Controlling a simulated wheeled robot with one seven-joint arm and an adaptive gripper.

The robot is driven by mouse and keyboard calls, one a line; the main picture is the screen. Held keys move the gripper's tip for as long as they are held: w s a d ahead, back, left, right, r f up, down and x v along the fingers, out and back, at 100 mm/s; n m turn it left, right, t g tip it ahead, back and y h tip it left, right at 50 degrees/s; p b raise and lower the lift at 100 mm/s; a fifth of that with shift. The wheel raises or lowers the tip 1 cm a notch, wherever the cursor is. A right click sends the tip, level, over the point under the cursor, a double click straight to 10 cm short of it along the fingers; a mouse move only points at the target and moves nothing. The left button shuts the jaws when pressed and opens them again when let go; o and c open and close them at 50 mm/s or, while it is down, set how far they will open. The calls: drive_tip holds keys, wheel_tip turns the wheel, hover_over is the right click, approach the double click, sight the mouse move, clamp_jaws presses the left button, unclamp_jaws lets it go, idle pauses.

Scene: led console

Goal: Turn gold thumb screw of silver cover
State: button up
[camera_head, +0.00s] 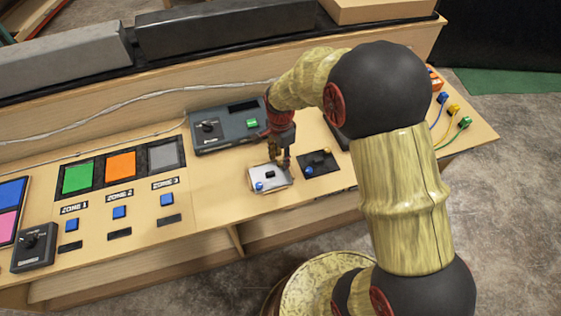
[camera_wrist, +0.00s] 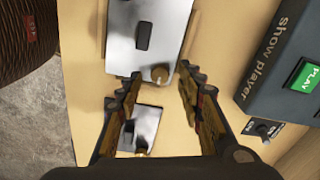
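The silver cover (camera_head: 279,183) lies on the console top, with a black handle and a blue thumb screw (camera_head: 259,187) at its near left. It also fills the top middle of the wrist view (camera_wrist: 118,47). Its gold thumb screw (camera_wrist: 160,74) shows at the corner nearest my fingers; in the head view my gripper hides it. My gripper (camera_head: 284,166) is over that corner, pointing down. In the wrist view my gripper (camera_wrist: 160,80) is open, its fingertips on either side of the gold screw with gaps showing. Fingertip height relative to the screw is unclear.
A dark cover (camera_head: 318,163) with gold and blue screws lies to the right; it looks grey in the wrist view, between my fingers. The show player box (camera_head: 225,128) stands behind. Coloured zone panels (camera_head: 121,164) and blue buttons are at left. Bare wood lies in front.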

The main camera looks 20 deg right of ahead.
drive_tip(key=shift+f, duration=0.55)
drive_tip(key=shift+c, duration=0.4)
clamp_jaws()
